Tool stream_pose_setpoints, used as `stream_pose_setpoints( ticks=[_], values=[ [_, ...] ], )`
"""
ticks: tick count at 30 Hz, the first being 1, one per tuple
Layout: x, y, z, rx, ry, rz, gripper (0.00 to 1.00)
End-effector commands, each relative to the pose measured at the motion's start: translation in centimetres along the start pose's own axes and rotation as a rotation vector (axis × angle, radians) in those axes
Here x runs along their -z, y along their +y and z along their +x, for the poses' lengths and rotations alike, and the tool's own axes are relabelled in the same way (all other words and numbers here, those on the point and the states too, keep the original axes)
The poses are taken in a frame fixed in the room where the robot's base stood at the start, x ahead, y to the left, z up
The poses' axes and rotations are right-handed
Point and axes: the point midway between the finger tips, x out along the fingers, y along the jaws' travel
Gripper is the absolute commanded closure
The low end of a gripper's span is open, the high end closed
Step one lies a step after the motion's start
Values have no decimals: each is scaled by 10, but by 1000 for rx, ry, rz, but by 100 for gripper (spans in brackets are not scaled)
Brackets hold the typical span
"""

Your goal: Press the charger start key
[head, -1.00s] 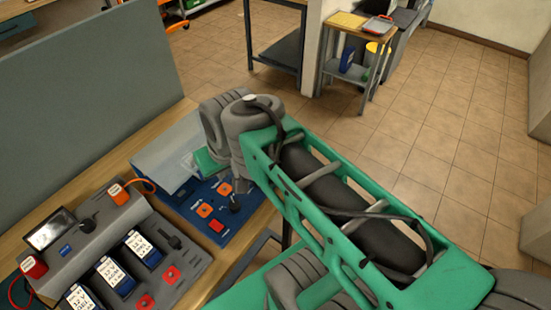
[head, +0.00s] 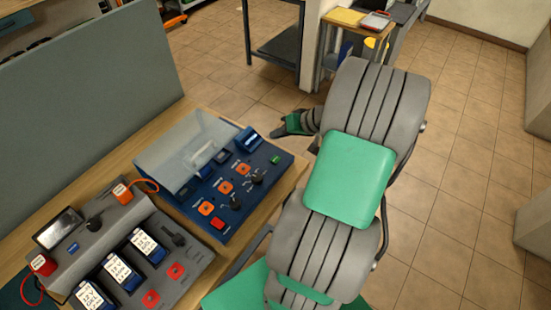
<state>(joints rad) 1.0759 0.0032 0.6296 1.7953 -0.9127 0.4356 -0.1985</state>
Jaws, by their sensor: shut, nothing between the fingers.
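A blue control panel (head: 262,203) lies on the wooden bench, with a clear hinged cover (head: 188,150) over its back left part. Its face carries a small green key (head: 275,160), a red key (head: 217,223), several orange square controls and black knobs. I cannot read which key is the charger start key. A grey unit (head: 115,225) beside it on the left has a dark screen, several labelled blocks and red keys (head: 175,271). My gripper (head: 279,128) is shut and empty, small and partly hidden by my arm, beyond the panel's right far corner and apart from the panel.
A grey partition (head: 80,100) stands behind the bench. The wooden bench edge (head: 285,190) runs right of the panel. A dark shelf stand (head: 278,45) and a small side table (head: 350,18) stand further back.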

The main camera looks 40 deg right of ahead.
Motion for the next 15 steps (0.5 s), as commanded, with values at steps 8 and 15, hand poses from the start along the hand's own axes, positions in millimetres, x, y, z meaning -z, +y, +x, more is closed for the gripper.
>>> stream_pose_setpoints(
  ticks=[8,15],
  values=[
    [-15,14,20,-1,-2,1,100],
    [-35,33,46,-1,-3,1,100]
  ],
)
